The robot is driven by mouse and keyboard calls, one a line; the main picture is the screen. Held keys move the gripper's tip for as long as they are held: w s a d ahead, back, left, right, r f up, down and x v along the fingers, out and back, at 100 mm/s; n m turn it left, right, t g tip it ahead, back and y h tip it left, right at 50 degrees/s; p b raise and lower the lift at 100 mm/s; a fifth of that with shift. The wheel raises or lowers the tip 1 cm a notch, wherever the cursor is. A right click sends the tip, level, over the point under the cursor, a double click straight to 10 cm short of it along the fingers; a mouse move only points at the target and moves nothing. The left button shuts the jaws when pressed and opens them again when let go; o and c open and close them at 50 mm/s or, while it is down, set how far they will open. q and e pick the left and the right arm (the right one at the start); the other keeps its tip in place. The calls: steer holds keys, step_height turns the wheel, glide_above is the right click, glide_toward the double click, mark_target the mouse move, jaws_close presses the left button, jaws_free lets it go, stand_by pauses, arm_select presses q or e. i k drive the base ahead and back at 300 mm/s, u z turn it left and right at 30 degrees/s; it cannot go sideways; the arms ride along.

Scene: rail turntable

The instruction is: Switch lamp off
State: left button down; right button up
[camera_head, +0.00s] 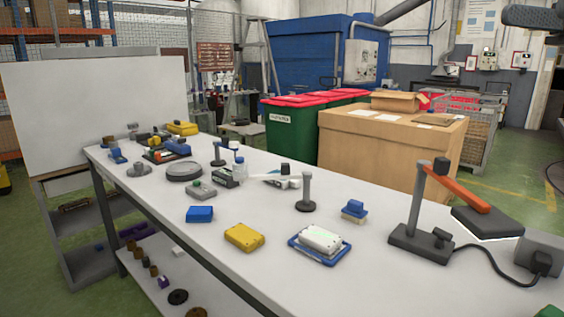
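The desk lamp (412,215) stands upright at the right end of the white table. It has a dark grey base, a grey post, an orange arm (455,186) and a flat dark shade (487,221). A bright strip shows along the shade's lower edge, so the lamp looks lit. A small dark knob (441,236) sits on the base; its exact setting is too small to tell. A black cable (490,260) runs from the base to a grey socket box (541,254) at the right. Neither gripper shows clearly, and nothing touches the lamp.
The white table (270,230) also holds a white case on a blue tray (296,249), a yellow box (244,237), a blue block (200,214) and a grey post stand (306,190). A dark shape (535,17) at top right is unclear. Cardboard boxes (390,145) stand behind.

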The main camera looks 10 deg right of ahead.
mark_target(442, 234)
steer(key=k, duration=1.1)
